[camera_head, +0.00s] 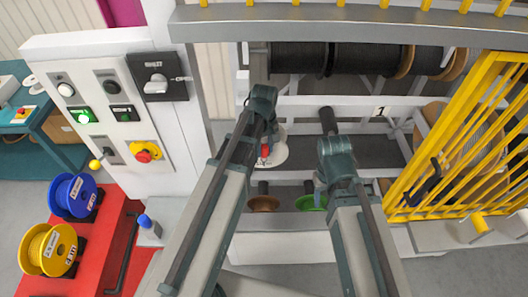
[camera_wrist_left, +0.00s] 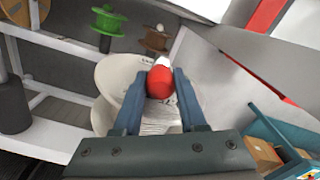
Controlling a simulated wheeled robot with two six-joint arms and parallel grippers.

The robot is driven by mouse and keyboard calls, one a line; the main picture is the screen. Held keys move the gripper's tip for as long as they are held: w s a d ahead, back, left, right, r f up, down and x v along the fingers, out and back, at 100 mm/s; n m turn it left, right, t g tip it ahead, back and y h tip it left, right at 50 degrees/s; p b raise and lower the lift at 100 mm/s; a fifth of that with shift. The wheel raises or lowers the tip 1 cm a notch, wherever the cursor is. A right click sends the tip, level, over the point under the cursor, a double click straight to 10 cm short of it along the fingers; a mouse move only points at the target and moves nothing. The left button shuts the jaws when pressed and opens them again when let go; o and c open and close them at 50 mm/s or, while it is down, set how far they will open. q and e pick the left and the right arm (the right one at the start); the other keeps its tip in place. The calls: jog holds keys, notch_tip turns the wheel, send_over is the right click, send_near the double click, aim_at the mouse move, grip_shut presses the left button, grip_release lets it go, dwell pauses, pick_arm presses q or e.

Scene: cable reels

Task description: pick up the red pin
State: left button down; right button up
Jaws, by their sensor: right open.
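The red pin shows in the left wrist view as a rounded red head (camera_wrist_left: 160,83) with a pale part behind it. It sits between the two fingers of my left gripper (camera_wrist_left: 160,88), which appear to press on it from both sides. In the head view the red pin (camera_head: 265,150) is small, below my left wrist, in front of a white reel (camera_head: 276,152). My left gripper (camera_head: 267,138) is mostly hidden by its own wrist there. My right gripper (camera_head: 321,188) is to the right, open, its fingers mostly hidden by the arm.
Green (camera_head: 311,202) and brown (camera_head: 263,203) reels sit low on the rack. A yellow barred gate (camera_head: 455,150) stands at right. A control panel (camera_head: 115,110) is at left, above blue (camera_head: 75,195) and yellow (camera_head: 47,249) reels on a red stand (camera_head: 98,270).

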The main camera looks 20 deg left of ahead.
pick_arm(q)
jog(key=shift+r, duration=0.1)
pick_arm(e)
jog(key=shift+r, duration=0.15)
pick_arm(q)
notch_tip(320, 180, up, 10)
jog(key=p, duration=1)
pick_arm(e)
notch_tip(320, 180, up, 10)
